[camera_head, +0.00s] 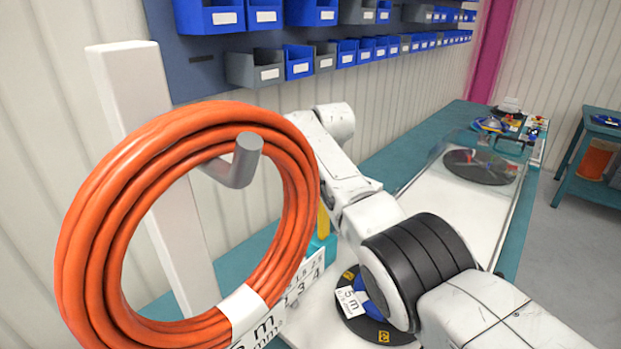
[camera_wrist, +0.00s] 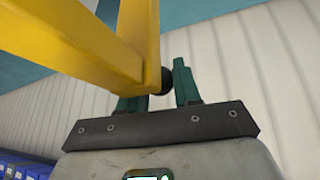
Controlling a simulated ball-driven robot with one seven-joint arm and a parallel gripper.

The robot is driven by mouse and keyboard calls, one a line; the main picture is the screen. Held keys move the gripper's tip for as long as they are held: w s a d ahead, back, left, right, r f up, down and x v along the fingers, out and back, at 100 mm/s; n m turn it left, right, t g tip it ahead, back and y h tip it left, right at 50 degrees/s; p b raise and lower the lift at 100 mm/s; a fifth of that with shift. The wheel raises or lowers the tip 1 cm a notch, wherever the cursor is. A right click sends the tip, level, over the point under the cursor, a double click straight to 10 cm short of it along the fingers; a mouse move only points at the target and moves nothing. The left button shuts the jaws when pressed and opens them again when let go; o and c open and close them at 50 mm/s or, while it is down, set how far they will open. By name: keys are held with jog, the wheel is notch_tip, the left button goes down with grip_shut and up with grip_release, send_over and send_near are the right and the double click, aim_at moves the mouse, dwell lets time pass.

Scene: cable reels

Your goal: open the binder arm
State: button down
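A yellow bar, which I take for the binder arm (camera_wrist: 134,45), crosses the upper left of the wrist view and has a dark round knob (camera_wrist: 166,81) at its near corner. A strip of the yellow part (camera_head: 323,221) also shows in the head view, above a teal base (camera_head: 330,243). My gripper (camera_wrist: 160,95) has two dark green fingers that stand apart. The yellow bar partly covers the left finger, and the knob shows between the fingers, close to the right one. I cannot tell whether they touch. In the head view my arm hides the gripper.
A large orange cable coil (camera_head: 95,235) hangs on a grey peg (camera_head: 240,160) at the near left. A dark round plate (camera_head: 350,322) lies below my arm. A clear guard (camera_head: 455,150) stands over another dark disc (camera_head: 480,166). Blue bins (camera_head: 298,62) line the wall.

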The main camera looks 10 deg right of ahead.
jog(key=c, duration=0.9)
grip_release()
jog(key=shift+w+a+f, duration=0.1)
jog(key=shift+a+f, duration=0.15)
jog(key=shift+f, duration=0.05)
jog(key=shift+o, duration=0.2)
jog(key=shift+d+r, duration=0.1)
jog(key=shift+r, duration=0.15)
jog(key=b+v, duration=0.1)
jog(key=v, duration=0.9)
jog(key=shift+s+r, duration=0.15)
jog(key=shift+s, duration=0.1)
